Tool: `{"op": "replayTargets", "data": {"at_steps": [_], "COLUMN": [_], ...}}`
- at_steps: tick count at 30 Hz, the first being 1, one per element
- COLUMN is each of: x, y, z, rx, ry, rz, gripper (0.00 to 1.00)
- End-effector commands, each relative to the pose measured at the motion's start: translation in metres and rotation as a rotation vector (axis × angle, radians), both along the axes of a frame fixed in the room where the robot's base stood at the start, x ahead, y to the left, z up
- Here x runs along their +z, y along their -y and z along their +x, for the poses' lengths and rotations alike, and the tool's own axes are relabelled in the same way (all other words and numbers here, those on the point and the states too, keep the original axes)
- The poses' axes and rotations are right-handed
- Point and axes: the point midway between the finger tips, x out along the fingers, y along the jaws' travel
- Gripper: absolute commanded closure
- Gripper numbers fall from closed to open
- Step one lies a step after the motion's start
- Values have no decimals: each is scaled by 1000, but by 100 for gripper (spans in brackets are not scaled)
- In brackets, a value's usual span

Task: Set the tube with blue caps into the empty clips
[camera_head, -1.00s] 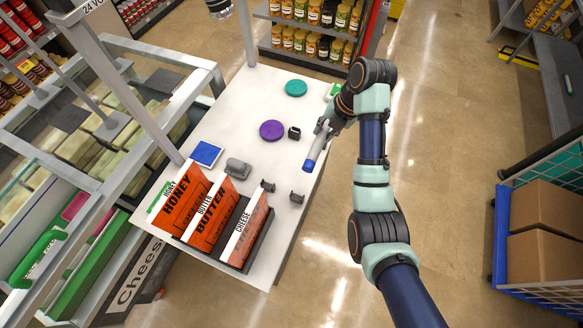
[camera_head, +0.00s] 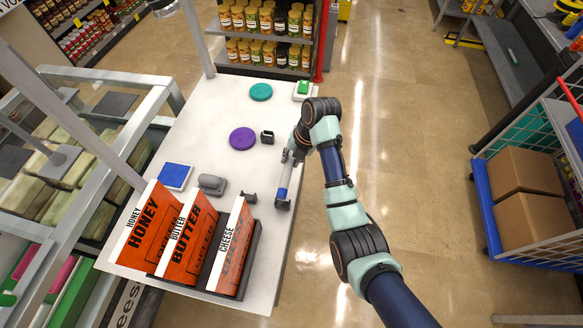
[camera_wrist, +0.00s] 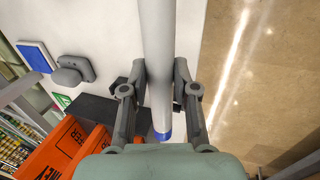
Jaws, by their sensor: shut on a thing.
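The tube (camera_head: 285,176) is pale grey with a blue cap at its near end. My gripper (camera_head: 295,154) is shut on it over the right side of the white table. In the wrist view the tube (camera_wrist: 157,40) runs between both fingers of my gripper (camera_wrist: 159,78), with the blue cap (camera_wrist: 162,136) at the bottom. The far cap is not visible. Small dark clips stand on the table: one (camera_head: 249,197) left of the blue cap, one (camera_head: 283,205) just below it, and one (camera_head: 267,137) near the purple disc. I cannot tell whether the tube touches a clip.
The white table (camera_head: 205,125) holds a purple disc (camera_head: 243,138), a teal disc (camera_head: 261,92), a blue square (camera_head: 175,176) and a grey rounded block (camera_head: 211,184). Upright orange cards (camera_head: 190,235) stand at the near end. A green button box (camera_head: 302,90) sits at the far right corner.

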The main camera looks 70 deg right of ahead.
Motion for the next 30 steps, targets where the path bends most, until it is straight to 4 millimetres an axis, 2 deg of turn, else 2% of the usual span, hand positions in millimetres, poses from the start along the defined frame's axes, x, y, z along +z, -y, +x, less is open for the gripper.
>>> {"op": "replayTargets", "data": {"at_steps": [5,12,19,30], "x": [-6,-44,-44,-56], "y": [0,0,0,0], "z": [0,0,0,0], "rx": [0,0,0,0], "ry": [-1,-1,0,0], "rz": [1,0,-1,-1], "gripper": [100,100,100,100]}}
